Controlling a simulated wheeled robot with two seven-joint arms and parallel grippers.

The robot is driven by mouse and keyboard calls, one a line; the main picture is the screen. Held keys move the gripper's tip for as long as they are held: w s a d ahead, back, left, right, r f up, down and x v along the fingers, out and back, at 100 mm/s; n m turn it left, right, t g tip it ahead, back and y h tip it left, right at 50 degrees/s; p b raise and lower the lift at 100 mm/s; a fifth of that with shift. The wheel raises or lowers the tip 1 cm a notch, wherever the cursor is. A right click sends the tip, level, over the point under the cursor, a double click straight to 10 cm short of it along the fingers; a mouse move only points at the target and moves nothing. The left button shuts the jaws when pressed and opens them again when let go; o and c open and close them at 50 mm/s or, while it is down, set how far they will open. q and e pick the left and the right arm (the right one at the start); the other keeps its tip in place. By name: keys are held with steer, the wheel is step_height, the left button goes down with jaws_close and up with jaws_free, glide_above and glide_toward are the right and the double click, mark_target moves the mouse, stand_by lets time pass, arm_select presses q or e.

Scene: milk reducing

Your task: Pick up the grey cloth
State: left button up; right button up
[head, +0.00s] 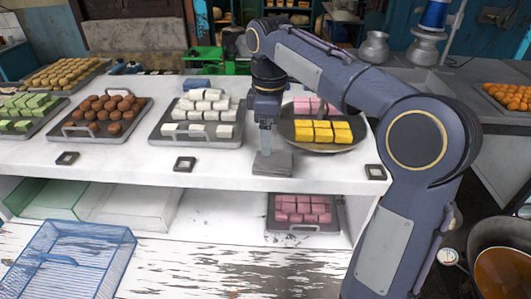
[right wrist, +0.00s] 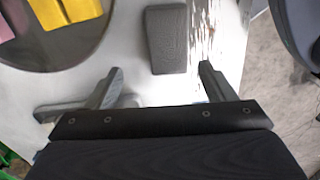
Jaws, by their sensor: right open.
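The grey cloth (head: 273,164) is a small folded block lying flat on the white counter, near its front edge. In the right wrist view the cloth (right wrist: 166,40) lies just beyond the fingertips, in line with the gap between them. My right gripper (head: 266,145) reaches down over the cloth in the head view and partly covers its far side. In the right wrist view the right gripper (right wrist: 161,70) has its fingers spread with nothing between them. My left gripper is in neither view.
A round pan (head: 345,148) with yellow and pink sweets stands close to the right of the cloth. A tray (head: 217,142) of white sweets is to its left. Small dark square holders (head: 185,163) sit along the front edge. A lower shelf holds a pink-sweet tray (head: 303,226).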

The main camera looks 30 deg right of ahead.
mark_target(273, 159)
steer(key=shift+s+d+f, duration=0.25)
steer(key=shift+d+f, duration=0.2)
steer(key=shift+f, duration=0.25)
steer(key=shift+s+a+f, duration=0.3)
steer(key=shift+s+f, duration=0.05)
steer(key=shift+s, duration=0.15)
steer(key=shift+s+a+f, duration=0.3)
steer(key=shift+s+f, duration=0.05)
steer(key=shift+s, duration=0.1)
steer(key=f, duration=0.3)
steer(key=shift+w+d+f, duration=0.25)
steer(key=shift+w+f, duration=0.05)
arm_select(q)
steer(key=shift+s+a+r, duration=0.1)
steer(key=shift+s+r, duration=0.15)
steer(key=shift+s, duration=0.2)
arm_select(e)
steer(key=shift+a, duration=0.15)
steer(key=c, duration=1.1)
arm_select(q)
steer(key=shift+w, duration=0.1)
